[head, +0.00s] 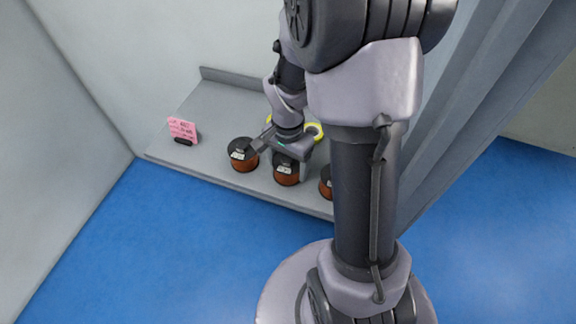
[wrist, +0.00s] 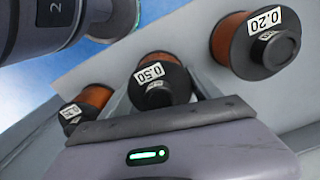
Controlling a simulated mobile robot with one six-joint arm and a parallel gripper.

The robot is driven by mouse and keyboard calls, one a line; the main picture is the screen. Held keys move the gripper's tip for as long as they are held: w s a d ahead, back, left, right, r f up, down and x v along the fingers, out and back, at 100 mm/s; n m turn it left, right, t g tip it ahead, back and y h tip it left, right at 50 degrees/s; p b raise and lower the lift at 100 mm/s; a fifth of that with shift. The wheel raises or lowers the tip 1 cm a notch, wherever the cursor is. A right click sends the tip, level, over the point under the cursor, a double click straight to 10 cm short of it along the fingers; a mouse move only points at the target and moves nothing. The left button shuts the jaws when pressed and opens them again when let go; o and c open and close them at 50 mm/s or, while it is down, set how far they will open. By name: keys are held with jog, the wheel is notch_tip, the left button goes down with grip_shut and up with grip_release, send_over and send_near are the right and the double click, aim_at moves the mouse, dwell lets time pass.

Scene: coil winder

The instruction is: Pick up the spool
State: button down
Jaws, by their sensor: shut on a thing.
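Several copper-wound spools with black flanges and white labels stand on a grey shelf (head: 215,110). The middle spool (head: 286,171), labelled 0.50 in the wrist view (wrist: 160,82), sits between the fingers of my gripper (head: 283,156), which is shut on it. The gripper body covers part of the spool in the head view. I cannot tell whether the spool is clear of the shelf. The left spool (head: 243,157) stands close beside the left finger. The right spool (head: 325,186) is partly hidden by my arm; the wrist view shows a spool labelled 0.20 (wrist: 262,42).
A pink note card (head: 182,129) in a black holder stands on the left of the shelf. Yellow ring-shaped parts (head: 316,131) show behind my gripper, partly hidden. Walls stand behind and left; a grey upright (head: 470,100) rises at right. The blue floor in front is clear.

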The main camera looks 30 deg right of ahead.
notch_tip(320, 180, up, 10)
jog(key=p, duration=0.4)
